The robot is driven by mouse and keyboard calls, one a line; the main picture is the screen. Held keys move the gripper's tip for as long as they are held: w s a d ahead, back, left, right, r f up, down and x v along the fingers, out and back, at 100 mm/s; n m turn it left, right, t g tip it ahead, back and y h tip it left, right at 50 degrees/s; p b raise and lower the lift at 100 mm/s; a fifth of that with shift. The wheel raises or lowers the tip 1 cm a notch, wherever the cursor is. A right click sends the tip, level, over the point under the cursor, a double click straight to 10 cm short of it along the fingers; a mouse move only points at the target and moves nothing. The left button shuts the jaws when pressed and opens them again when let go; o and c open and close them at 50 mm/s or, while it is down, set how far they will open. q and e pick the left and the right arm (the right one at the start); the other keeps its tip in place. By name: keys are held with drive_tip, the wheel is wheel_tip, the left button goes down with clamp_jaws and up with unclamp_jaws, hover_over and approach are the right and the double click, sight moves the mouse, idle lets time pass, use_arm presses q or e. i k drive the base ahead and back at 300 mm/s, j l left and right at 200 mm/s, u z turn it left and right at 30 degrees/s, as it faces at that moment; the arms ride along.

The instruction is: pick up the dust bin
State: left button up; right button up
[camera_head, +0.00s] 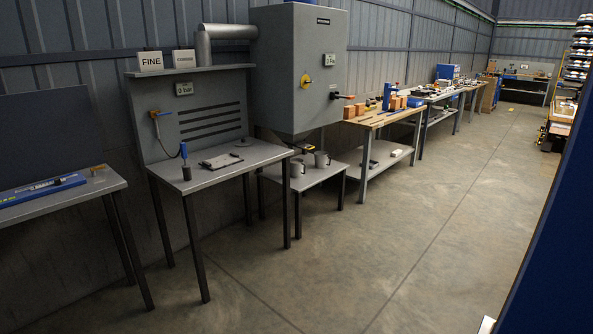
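Either could be the dust bin; I cannot tell which from this view. A small black and yellow part (308,150) shows at the cabinet's outlet near them.
A grey workbench (240,162) with a back panel stands left of the low table. A wooden-topped bench (372,118) stands to its right. Another table (90,190) is at the far left. The concrete floor (400,240) in front is clear. A blue surface (555,240) fills the right edge.

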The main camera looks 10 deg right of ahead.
sight(298, 168)
drive_tip(key=i+j, duration=0.1)
drive_tip(key=j, duration=0.15)
drive_tip(key=i+j+u, duration=0.1)
drive_tip(key=i+j+z, duration=0.35)
drive_tip(key=i+j, duration=0.7)
drive_tip(key=i+l+z, duration=0.1)
drive_tip(key=i+z, duration=0.2)
drive_tip(key=i, duration=0.3)
drive_tip(key=i+z, duration=0.3)
drive_tip(key=i, duration=0.25)
drive_tip(key=i+j+z, duration=0.3)
drive_tip(key=i, duration=0.3)
